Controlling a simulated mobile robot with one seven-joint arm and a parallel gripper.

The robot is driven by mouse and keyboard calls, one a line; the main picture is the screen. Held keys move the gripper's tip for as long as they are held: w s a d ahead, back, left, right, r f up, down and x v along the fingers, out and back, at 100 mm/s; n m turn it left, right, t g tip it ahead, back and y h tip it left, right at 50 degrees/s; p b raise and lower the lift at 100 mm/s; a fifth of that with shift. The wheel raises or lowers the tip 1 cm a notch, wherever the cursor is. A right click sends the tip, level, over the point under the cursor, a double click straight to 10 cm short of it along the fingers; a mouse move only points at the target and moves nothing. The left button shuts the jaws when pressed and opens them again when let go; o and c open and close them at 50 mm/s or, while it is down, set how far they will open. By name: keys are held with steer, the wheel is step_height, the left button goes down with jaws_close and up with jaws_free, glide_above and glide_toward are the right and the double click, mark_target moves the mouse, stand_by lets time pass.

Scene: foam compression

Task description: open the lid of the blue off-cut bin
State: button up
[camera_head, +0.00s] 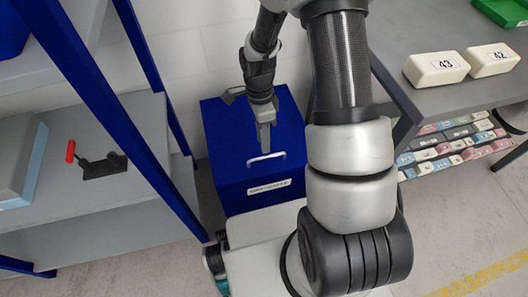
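The blue off-cut bin (219,151) stands on the floor in the middle of the camera_head view, between a shelf rack and a bench. Its lid looks shut, with a pale handle (267,158) near the front edge and a white label (268,187) on the front. My gripper (263,136) points down over the lid, just behind or above the handle. Whether it touches the handle I cannot tell. The fingers show edge-on, so their gap is not clear. My arm covers the bin's right side.
At left is a grey shelf rack with blue posts (75,60), holding a red-handled tool (97,162) and a grey-blue block (22,160). At right, a grey bench (400,50) bears white blocks numbered 43 (436,69) and 42 (492,60), with colourful samples (455,148) below.

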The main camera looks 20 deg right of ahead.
steer(key=b, duration=0.1)
glide_above(264, 161)
step_height(264, 161, down, 5)
steer(key=shift+s, duration=0.1)
jaws_close()
